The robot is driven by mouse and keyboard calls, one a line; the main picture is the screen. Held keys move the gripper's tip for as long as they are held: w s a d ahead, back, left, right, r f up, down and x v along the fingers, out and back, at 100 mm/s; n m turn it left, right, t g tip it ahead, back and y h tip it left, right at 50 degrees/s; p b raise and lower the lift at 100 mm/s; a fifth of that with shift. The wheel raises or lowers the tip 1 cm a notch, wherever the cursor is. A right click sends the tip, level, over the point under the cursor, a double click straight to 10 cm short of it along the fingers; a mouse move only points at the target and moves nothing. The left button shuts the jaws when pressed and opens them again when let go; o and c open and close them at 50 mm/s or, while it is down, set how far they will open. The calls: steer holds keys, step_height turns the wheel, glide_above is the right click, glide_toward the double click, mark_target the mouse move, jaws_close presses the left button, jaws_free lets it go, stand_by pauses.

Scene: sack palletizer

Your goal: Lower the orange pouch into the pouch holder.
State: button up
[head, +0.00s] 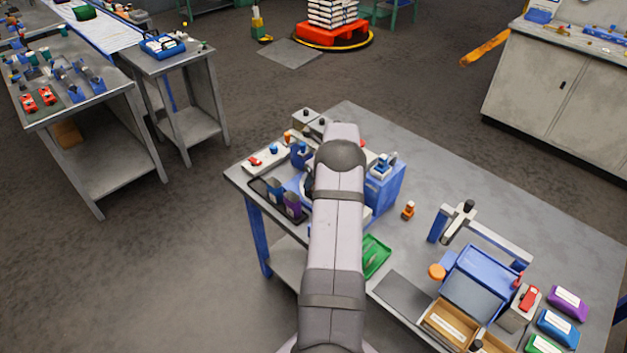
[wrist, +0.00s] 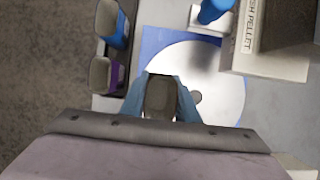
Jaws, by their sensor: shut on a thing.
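My gripper (wrist: 160,92) shows in the wrist view with its two blue fingers shut on a pouch (wrist: 160,98). Only the grey-brown end of this pouch faces the camera, so its orange colour does not show. It is over the near-left part of a white disc on a blue base. The dark pouch holder (wrist: 102,48) is to the upper left, apart from the held pouch, with a blue pouch (wrist: 111,22) and a purple pouch (wrist: 105,74) in it. In the head view the holder (head: 257,186) lies left of my arm, which hides the gripper and held pouch.
The white disc (wrist: 180,60) is under my gripper. A beige box (wrist: 268,55) with lettering stands to its right, and a blue part (wrist: 213,10) is at the top. In the head view, a blue box (head: 385,188) and a green tray (head: 376,257) are right of my arm.

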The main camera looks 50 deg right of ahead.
steer(key=shift+f, duration=0.35)
